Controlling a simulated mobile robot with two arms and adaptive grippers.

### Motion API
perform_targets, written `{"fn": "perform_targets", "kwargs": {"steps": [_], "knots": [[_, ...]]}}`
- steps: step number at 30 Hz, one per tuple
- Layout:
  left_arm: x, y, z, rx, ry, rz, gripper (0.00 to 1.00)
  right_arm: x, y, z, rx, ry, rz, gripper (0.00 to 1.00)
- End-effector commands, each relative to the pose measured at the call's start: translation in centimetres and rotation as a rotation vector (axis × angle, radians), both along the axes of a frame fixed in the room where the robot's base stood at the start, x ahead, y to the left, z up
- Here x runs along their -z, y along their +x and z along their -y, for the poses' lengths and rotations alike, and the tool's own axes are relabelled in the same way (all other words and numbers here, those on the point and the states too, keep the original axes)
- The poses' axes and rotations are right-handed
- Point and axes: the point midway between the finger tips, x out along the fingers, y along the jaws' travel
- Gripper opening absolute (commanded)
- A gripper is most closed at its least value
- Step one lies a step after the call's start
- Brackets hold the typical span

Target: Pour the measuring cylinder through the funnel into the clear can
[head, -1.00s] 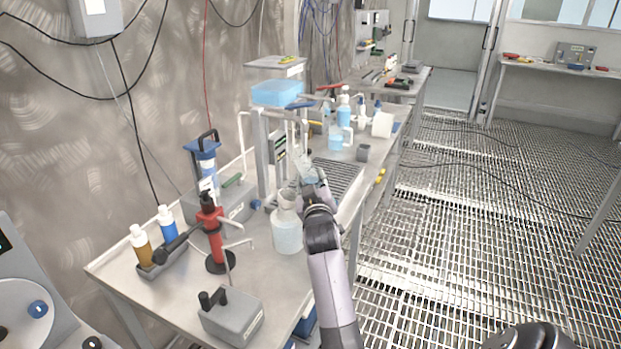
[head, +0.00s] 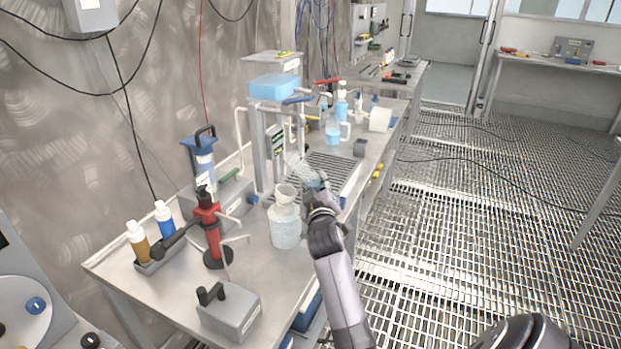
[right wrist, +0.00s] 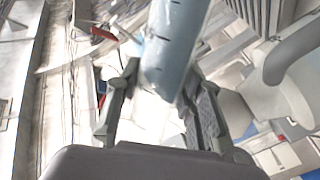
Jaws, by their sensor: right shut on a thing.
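The clear can (head: 285,230) is a translucent jug-like vessel standing upright on the near bench. A pale funnel (head: 285,193) appears to sit in its mouth. My right gripper (head: 318,185) is shut on the measuring cylinder (head: 300,168), a clear tube with pale blue contents, just right of and above the funnel. The cylinder is tilted, its upper end leaning left in the head view. In the right wrist view the cylinder (right wrist: 172,45) with dark graduation marks stands between the fingers (right wrist: 160,105). I cannot tell whether liquid is flowing. My left gripper is not in view.
A red stand (head: 211,235), a bottle tray (head: 165,255) and a grey box (head: 230,312) are left of and in front of the can. A frame with a blue tray (head: 275,87) stands behind. A blue-filled jug (head: 333,132) is farther back.

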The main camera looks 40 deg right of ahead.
Motion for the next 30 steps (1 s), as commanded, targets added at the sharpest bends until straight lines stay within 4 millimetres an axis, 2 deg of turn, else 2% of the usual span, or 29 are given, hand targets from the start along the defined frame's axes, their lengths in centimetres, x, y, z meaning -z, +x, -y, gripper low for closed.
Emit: {"fn": "perform_targets", "kwargs": {"steps": [10, 20, 30], "knots": [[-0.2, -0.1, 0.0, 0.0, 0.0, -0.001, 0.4, -0.1, -0.1, 0.1, 0.0, -0.02, -0.012, 0.04], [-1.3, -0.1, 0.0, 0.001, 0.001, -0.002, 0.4, 0.3, -0.7, 1.2, 0.0, -0.167, -0.117, 0.04], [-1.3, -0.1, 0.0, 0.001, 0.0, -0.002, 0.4, 0.4, -0.7, 1.2, 0.0, -0.177, -0.122, 0.04]]}}
